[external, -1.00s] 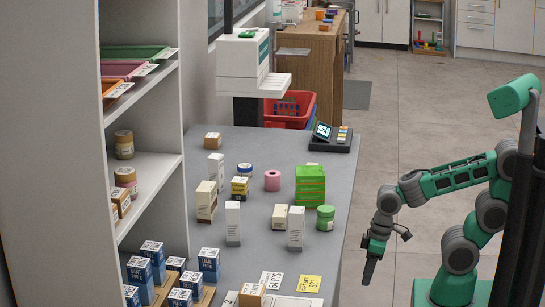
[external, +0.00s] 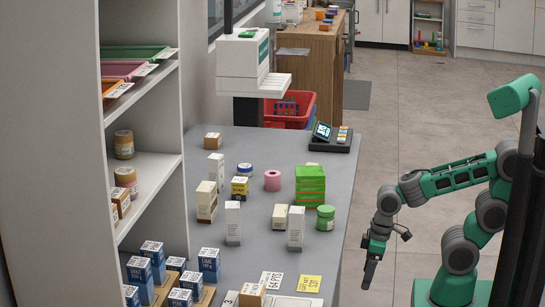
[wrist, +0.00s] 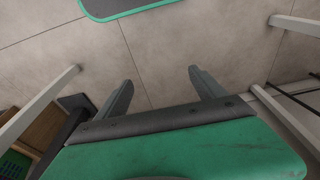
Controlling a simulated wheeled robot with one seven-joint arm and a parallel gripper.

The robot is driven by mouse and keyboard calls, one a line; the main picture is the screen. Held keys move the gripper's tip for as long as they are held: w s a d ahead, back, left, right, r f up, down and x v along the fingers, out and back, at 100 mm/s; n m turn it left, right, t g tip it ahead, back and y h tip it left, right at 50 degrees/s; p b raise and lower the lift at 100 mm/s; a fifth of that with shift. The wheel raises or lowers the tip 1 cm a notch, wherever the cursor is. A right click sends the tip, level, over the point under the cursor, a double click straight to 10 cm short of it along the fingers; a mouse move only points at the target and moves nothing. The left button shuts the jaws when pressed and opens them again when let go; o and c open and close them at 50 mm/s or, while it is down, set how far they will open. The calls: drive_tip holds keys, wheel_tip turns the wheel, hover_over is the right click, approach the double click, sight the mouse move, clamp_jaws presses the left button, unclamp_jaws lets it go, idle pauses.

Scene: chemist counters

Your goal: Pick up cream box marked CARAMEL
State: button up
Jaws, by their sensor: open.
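Two cream boxes stand on the grey counter (external: 262,260) in the external view. One is a taller cream box with a brown band (external: 206,200) at the left, and the other is a small cream box (external: 280,217) nearer the right edge. Their lettering is too small to read, so I cannot tell which is marked CARAMEL. My gripper (external: 370,274) hangs pointing down over the floor, right of the counter and apart from every box. In the wrist view my gripper (wrist: 157,82) is open, with only floor between its fingers.
White cartons (external: 233,223), a green stack (external: 310,185), a green-lidded jar (external: 326,218) and a pink roll (external: 272,180) crowd the counter. A card terminal (external: 333,137) sits at the far end. Shelves (external: 155,170) stand at the left. The floor (external: 430,120) around my arm is clear.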

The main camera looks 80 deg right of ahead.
drive_tip(key=o, duration=0.3)
